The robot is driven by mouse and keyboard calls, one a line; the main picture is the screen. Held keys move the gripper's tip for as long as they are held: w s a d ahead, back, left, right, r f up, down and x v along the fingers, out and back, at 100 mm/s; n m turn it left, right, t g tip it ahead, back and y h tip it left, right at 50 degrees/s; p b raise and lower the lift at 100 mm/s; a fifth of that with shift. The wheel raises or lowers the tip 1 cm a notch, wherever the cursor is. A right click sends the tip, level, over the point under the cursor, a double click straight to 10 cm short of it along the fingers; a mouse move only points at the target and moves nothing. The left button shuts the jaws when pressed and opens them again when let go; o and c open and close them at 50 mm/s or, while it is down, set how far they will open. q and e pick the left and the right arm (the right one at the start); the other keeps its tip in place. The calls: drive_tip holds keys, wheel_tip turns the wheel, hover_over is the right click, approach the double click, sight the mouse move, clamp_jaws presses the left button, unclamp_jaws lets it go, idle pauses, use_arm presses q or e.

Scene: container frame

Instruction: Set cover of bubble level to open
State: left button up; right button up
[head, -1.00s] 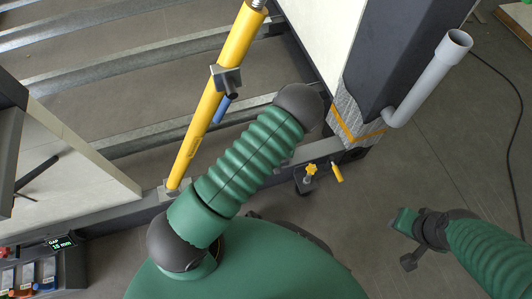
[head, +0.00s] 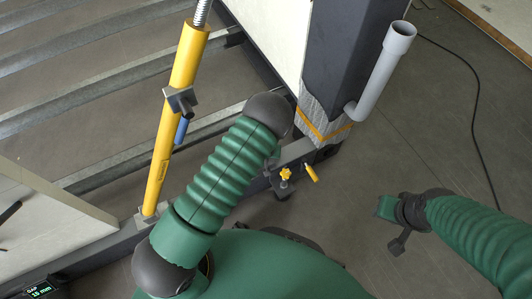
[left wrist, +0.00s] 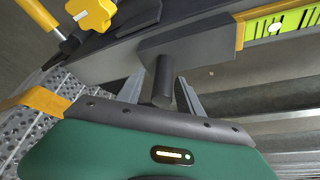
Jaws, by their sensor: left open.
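In the left wrist view the bubble level's green-yellow vial (left wrist: 285,24) shows at the top right in a yellow frame. A grey block (left wrist: 195,45), seemingly its cover, sits to its left on the dark beam. A dark round peg (left wrist: 162,82) sticks out from the block towards me. My left gripper (left wrist: 157,95) is open, with its fingers apart on either side of the peg. I cannot tell whether either finger touches it. In the head view my left arm hides the level and my left gripper. My right wrist shows at the right; its fingertips cannot be made out.
A yellow prop (head: 172,110) stands left of my left arm. A dark post with a grey pipe (head: 385,70) stands beyond it. A clamp with yellow knobs (head: 286,174) sits on the low beam. Open floor (head: 440,130) lies at the right, crossed by a black cable.

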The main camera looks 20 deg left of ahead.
use_arm(q)
drive_tip(key=shift+s+r+p, duration=0.1)
drive_tip(key=shift+r+p, duration=0.2)
drive_tip(key=shift+r, duration=0.1)
drive_tip(key=p+v, duration=0.7)
drive_tip(key=v, duration=0.8)
drive_tip(key=shift+s+r+p, duration=0.25)
drive_tip(key=shift+r+p, duration=0.1)
drive_tip(key=shift+p, duration=0.05)
drive_tip(key=shift+d, duration=0.15)
